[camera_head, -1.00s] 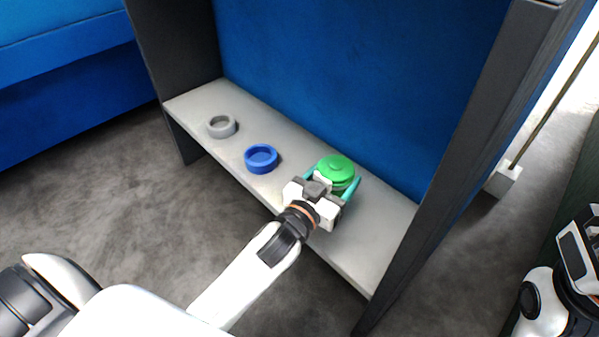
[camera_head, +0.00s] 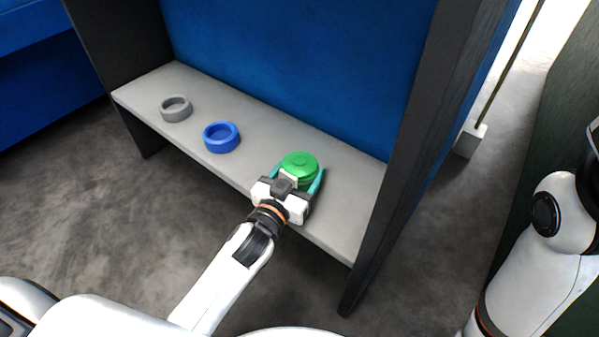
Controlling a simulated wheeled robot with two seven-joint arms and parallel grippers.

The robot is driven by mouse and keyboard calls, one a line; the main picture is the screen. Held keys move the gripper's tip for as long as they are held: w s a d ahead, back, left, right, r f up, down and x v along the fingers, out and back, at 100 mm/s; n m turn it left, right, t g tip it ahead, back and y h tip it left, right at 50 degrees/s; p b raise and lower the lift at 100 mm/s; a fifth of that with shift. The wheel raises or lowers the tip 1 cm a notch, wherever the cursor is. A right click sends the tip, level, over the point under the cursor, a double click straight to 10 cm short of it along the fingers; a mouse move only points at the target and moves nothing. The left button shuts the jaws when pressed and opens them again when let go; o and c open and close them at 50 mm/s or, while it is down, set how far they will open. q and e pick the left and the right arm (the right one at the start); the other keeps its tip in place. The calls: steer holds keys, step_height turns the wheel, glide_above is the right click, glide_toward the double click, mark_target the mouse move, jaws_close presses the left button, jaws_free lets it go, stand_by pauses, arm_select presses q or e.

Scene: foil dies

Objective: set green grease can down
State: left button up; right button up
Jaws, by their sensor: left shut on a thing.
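The green grease can (camera_head: 299,164) is a round green can with a lid, upright at the right part of the grey shelf (camera_head: 350,217). My left gripper (camera_head: 297,181) reaches in from the front, with its teal fingers on both sides of the can, shut on it. The can's front lower part is hidden by the gripper, so I cannot tell whether its base touches the shelf. My right arm shows at the right edge; its gripper is out of view.
A blue ring-shaped dish (camera_head: 221,138) and a grey ring (camera_head: 176,109) stand on the shelf to the left of the can. A blue back panel (camera_head: 300,70) and dark side walls (camera_head: 405,140) bound the shelf. Bare shelf lies right of the can.

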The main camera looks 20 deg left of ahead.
arm_select(q)
steer(key=shift+f, duration=0.1)
steer(key=o, duration=1.2)
steer(key=shift+o, duration=0.2)
